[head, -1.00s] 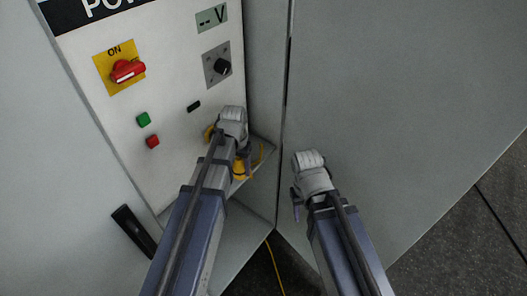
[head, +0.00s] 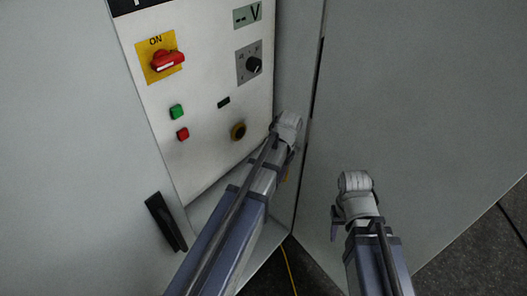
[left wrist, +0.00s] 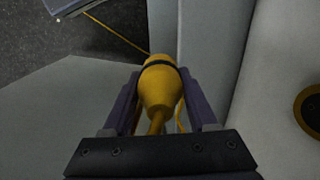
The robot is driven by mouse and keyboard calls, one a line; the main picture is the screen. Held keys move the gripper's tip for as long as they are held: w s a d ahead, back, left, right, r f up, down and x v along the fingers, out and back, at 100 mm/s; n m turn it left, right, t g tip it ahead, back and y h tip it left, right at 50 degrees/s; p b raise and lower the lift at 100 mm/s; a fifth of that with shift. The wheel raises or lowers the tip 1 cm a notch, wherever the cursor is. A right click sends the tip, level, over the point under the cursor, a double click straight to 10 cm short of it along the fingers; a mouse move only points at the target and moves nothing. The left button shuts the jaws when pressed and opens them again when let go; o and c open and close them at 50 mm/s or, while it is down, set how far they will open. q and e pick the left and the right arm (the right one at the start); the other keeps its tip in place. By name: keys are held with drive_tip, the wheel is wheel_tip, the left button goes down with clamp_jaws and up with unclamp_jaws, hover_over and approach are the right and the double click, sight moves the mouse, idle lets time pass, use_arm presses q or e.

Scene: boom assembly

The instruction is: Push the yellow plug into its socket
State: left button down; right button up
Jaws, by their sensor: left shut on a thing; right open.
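The yellow plug (left wrist: 159,85) with a dark band is between the two fingers of my left gripper (left wrist: 158,100), which is shut on it. In the head view my left gripper (head: 285,165) is mostly hidden by its own arm, with only a speck of yellow showing. The socket (head: 238,131), a yellow ring with a dark centre, is on the white panel, left of my left gripper. It also shows at the right edge of the left wrist view (left wrist: 311,108), apart from the plug. My right gripper (head: 336,222) is open and empty, before the grey door.
The white panel (head: 205,100) carries a red switch (head: 168,61), green (head: 176,112) and red (head: 183,134) buttons and a knob (head: 253,65). A grey door (head: 410,90) stands at the right. A black handle (head: 165,222) is at the left. A yellow cable (head: 289,265) runs down to the floor.

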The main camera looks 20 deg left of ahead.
use_arm(q)
drive_tip(key=a+f+m+y+b, duration=0.1)
drive_tip(key=a+y+b, duration=0.1)
drive_tip(key=w+a+m+y+b, duration=0.1)
drive_tip(key=y, duration=0.1)
drive_tip(key=w+a+f+y+b, duration=0.1)
drive_tip(key=a+y+b, duration=0.1)
drive_tip(key=shift+a+f+m+t+b, duration=0.3)
drive_tip(key=shift+m, duration=0.1)
drive_tip(key=w+r+m+t+y+b, duration=0.3)
drive_tip(key=r+t+y+b, duration=0.2)
drive_tip(key=r+y+b, duration=0.3)
drive_tip(key=shift+a+t+y+b, duration=0.2)
drive_tip(key=shift+t+y+b, duration=0.15)
drive_tip(key=shift+y, duration=0.25)
use_arm(e)
wheel_tip(320, 180, down, 16)
drive_tip(key=shift+f, duration=0.2)
use_arm(q)
drive_tip(key=shift+w+a, duration=0.1)
drive_tip(key=shift+x, duration=2.85)
drive_tip(key=shift+w+a, duration=0.15)
drive_tip(key=shift+a, duration=0.3)
drive_tip(key=shift+c, duration=0.5)
unclamp_jaws()
